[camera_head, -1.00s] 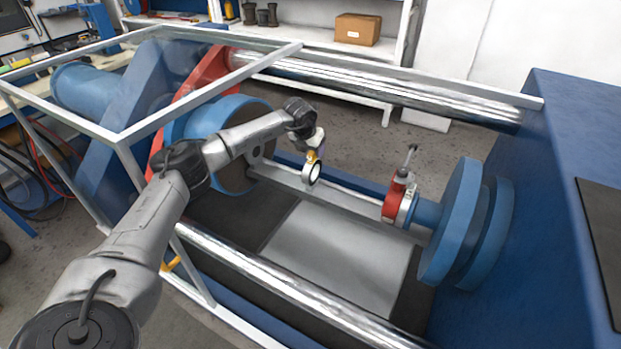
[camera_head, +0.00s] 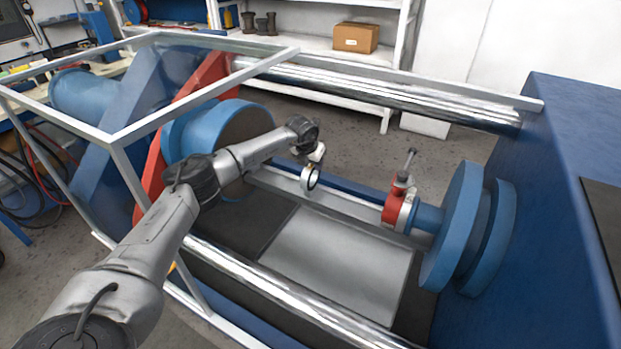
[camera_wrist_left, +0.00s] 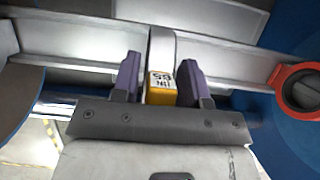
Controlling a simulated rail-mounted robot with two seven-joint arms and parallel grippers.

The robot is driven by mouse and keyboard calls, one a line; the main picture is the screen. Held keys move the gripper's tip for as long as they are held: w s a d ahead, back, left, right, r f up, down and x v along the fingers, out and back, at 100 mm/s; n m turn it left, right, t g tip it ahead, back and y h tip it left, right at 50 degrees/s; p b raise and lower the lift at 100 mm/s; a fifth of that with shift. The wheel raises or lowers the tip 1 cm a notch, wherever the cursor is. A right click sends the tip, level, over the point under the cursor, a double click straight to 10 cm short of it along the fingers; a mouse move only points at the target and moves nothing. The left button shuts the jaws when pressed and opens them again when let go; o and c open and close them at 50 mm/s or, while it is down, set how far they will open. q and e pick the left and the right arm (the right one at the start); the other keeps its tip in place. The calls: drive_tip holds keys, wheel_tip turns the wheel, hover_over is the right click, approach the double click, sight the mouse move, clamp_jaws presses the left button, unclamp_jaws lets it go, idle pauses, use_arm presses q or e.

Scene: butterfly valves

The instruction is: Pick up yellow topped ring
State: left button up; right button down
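The ring (camera_head: 310,181) is a grey metal ring standing upright near the rear beam, below my left gripper (camera_head: 314,157) in the head view. Its yellow top (camera_wrist_left: 160,96), with a printed label, shows in the left wrist view between the purple fingers of my left gripper (camera_wrist_left: 160,80). A narrow gap shows left of the yellow top; the right finger is very close to it. The fingers look open around it. In the head view the gripper hides the yellow top. My right gripper is not in view.
A red valve (camera_head: 391,208) with a handle stands right of the ring, beside blue flanges (camera_head: 452,228). Polished bars (camera_head: 300,300) cross at front and back (camera_head: 400,99). A pale frame (camera_head: 119,141) stands near my left arm. A grey plate (camera_head: 340,265) lies below.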

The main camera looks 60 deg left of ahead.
use_arm(q)
clamp_jaws()
drive_tip(key=shift+r, duration=0.15)
idle(0.4)
